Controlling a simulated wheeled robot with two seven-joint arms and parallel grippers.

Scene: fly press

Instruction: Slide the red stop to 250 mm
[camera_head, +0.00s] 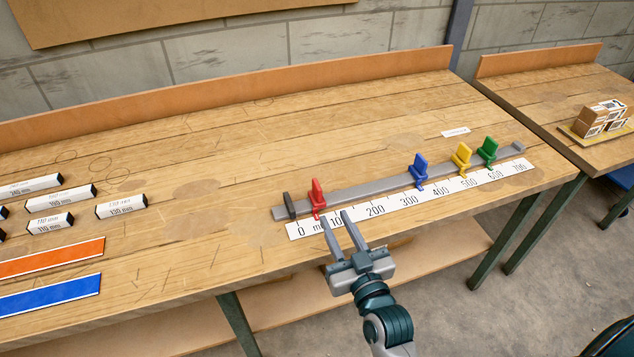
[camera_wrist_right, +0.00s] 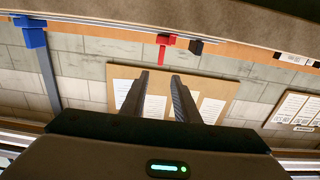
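The red stop (camera_head: 317,193) stands on the grey rail (camera_head: 355,191), near its left end. Its foot is by the white scale (camera_head: 390,206), between the 0 and 100 marks. My right gripper (camera_head: 335,217) is open and empty, with its fingertips over the scale near 100, in front of and slightly right of the red stop. In the right wrist view, the red stop (camera_wrist_right: 163,42) appears beyond the gap between the two fingers (camera_wrist_right: 160,76), apart from them. My left gripper is not in view.
A black end piece (camera_head: 289,205) is left of the red stop. Blue (camera_head: 419,168), yellow (camera_head: 461,157) and green (camera_head: 487,151) stops stand farther right, leaving the rail clear between red and blue. Labelled blocks (camera_head: 122,206) and orange (camera_head: 50,258) and blue strips (camera_head: 50,296) lie left.

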